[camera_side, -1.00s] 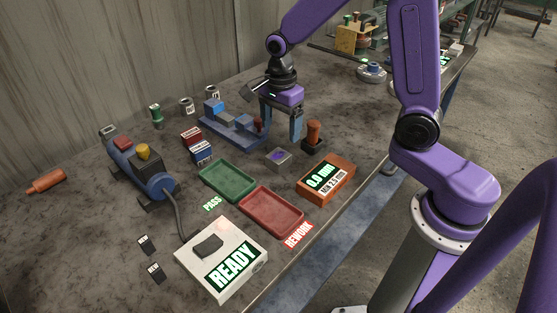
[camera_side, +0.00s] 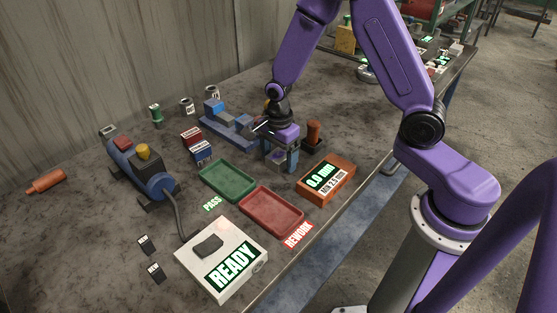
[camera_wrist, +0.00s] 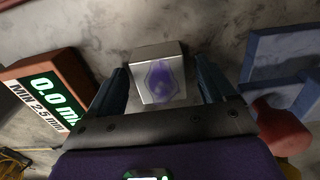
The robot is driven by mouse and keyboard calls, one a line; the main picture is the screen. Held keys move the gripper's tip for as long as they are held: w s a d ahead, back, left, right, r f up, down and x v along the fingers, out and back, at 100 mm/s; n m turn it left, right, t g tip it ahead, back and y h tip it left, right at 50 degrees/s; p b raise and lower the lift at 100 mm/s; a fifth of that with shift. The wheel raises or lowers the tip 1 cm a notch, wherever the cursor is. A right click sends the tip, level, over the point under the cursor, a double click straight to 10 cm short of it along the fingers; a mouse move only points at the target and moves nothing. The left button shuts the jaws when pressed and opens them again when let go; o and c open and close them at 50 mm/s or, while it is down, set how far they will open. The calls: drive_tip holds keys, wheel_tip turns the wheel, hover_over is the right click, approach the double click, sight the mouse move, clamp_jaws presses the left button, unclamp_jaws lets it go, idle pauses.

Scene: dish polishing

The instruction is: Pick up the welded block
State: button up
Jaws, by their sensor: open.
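The welded block is a small grey metal block (camera_wrist: 157,77) with a purple mark on its top face, lying on the bench in the wrist view. My gripper (camera_wrist: 163,88) is open, with one finger on each side of the block and a visible gap at the sides. In the side view my gripper (camera_side: 281,160) points down over the block, low near the bench. The block (camera_side: 278,155) is mostly hidden there behind the fingers. I cannot tell whether either finger touches it.
A green PASS tray (camera_side: 228,181) and a red REWORK tray (camera_side: 271,211) lie in front. An orange gauge box (camera_side: 326,181) reads 0.0 mm to the right. A blue fixture (camera_side: 222,132) and an orange-handled tool (camera_side: 313,133) stand close to my gripper.

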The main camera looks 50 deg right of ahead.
sight(278, 155)
drive_tip(key=shift+f, duration=0.1)
drive_tip(key=c, duration=1.4)
drive_tip(key=shift+r, duration=0.55)
wheel_tip(278, 155, up, 2)
drive_tip(key=shift+r, duration=0.2)
drive_tip(key=s+d+r, duration=0.1)
drive_tip(key=s+r, duration=0.8)
drive_tip(key=s, duration=0.4)
drive_tip(key=shift+s+d+r, duration=0.15)
drive_tip(key=shift+s+r, duration=0.1)
drive_tip(key=shift+s, duration=0.15)
